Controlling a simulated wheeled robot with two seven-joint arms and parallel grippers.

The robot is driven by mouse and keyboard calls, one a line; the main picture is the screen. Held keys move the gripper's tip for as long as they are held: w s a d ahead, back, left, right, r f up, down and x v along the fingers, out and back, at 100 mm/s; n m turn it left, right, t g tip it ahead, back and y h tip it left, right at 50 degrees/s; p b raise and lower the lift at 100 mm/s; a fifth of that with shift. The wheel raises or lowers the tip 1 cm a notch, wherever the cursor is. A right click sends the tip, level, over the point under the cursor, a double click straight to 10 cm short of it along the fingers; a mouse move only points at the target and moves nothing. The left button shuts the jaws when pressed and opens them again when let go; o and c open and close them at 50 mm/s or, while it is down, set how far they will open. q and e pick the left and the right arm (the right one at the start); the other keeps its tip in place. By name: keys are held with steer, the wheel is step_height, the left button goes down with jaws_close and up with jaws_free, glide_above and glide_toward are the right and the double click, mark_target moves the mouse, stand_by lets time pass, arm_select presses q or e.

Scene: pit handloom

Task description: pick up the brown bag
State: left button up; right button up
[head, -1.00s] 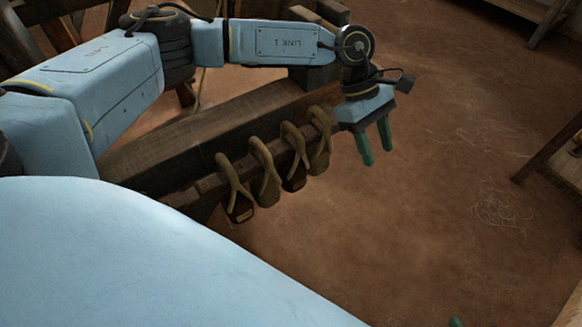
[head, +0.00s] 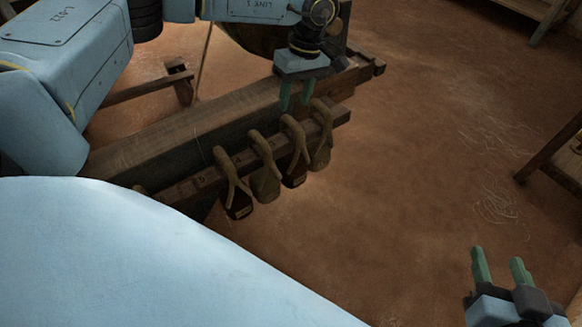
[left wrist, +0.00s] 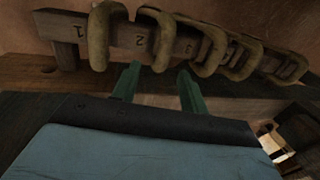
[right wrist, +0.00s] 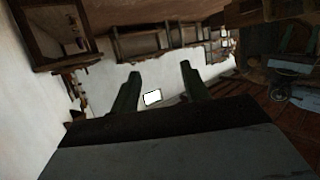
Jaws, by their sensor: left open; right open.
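Several small bags hang by thick tan straps from a numbered wooden rail (head: 200,184) in the head view. From right to left they are an olive-brown bag (head: 320,158), a dark brown bag (head: 295,178), an olive bag (head: 266,187) and another dark brown bag (head: 239,206). Which one is meant by "brown" is hard to tell. My left gripper (head: 295,97) is open and empty, at the rail's right part, close to the straps. In the left wrist view its fingers (left wrist: 157,85) point at the rail near number 2; the bag bodies are hidden. My right gripper (head: 497,265) is open and empty, away from the bags.
A thick wooden beam (head: 180,128) runs alongside the rail, close beneath my left arm. A wooden table (head: 553,160) stands at the right edge. The earthen floor (head: 410,150) between rail and table is clear, apart from loose thread (head: 497,205).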

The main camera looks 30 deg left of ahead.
mark_target(292, 118)
arm_select(q)
steer(key=shift+s+f+b, duration=0.25)
steer(key=shift+f+b, duration=0.05)
steer(key=shift+f, duration=0.7)
steer(key=f+b, duration=0.1)
steer(key=f, duration=0.1)
steer(key=s+f+b, duration=0.1)
steer(key=f, duration=0.1)
steer(key=shift+s, duration=0.15)
steer(key=shift+f, duration=0.25)
arm_select(e)
step_height(292, 118, up, 12)
steer(key=a+t+y, duration=0.2)
steer(key=t+y, duration=0.1)
steer(key=t, duration=0.5)
steer(key=shift+s+r+t, duration=0.25)
steer(key=shift+t, duration=0.05)
arm_select(q)
steer(key=shift+c, duration=0.2)
jaws_close()
arm_select(e)
steer(key=shift+a, duration=0.1)
arm_select(q)
steer(key=shift+r, duration=0.15)
